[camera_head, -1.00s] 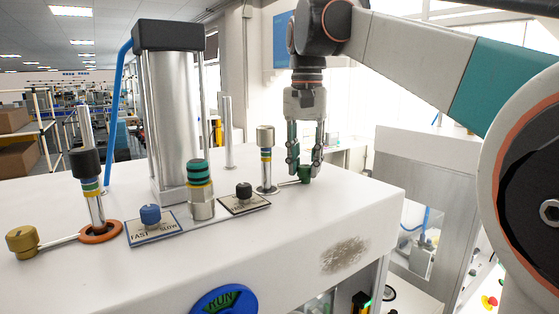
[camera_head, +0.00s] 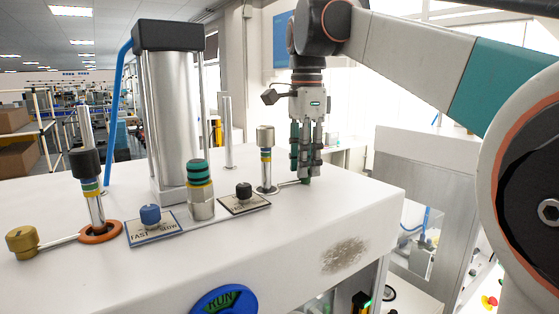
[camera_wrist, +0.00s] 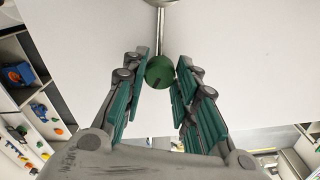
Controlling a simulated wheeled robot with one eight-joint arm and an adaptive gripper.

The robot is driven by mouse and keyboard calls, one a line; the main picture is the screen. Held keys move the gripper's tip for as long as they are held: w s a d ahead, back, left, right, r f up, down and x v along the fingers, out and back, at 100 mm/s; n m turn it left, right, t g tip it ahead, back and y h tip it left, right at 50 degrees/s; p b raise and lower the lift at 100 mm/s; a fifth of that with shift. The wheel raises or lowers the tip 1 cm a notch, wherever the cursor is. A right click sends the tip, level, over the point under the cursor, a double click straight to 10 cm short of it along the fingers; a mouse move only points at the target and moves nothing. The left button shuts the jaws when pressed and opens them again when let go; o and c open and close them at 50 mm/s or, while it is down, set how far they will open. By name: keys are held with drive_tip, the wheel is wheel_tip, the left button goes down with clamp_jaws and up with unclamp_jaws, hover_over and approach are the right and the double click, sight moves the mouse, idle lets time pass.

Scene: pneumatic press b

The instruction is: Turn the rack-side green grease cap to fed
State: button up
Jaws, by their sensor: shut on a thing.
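The green grease cap (camera_wrist: 160,71) sits at the end of a thin metal stem, at the far right of the white press top. In the wrist view it lies between my fingertips and shows a dark mark on its face. My gripper (camera_wrist: 163,62) points down over it and is shut on it. In the head view my gripper (camera_head: 306,175) largely hides the cap (camera_head: 306,181). The cap's set position cannot be read from these views.
The white press top (camera_head: 290,222) carries a post with coloured bands (camera_head: 266,160) just left of my gripper, two small knobs on plates, a tall cylinder (camera_head: 173,120) and a yellow cap (camera_head: 22,241) at far left. The top's right edge is close to my gripper.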

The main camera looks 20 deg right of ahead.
drive_tip(key=m, duration=1.2)
drive_tip(key=shift+m, duration=0.3)
idle(0.4)
drive_tip(key=o, duration=1)
drive_tip(key=shift+o, duration=0.2)
drive_tip(key=shift+r, duration=0.1)
wheel_tip(320, 180, up, 12)
drive_tip(key=shift+f, duration=0.2)
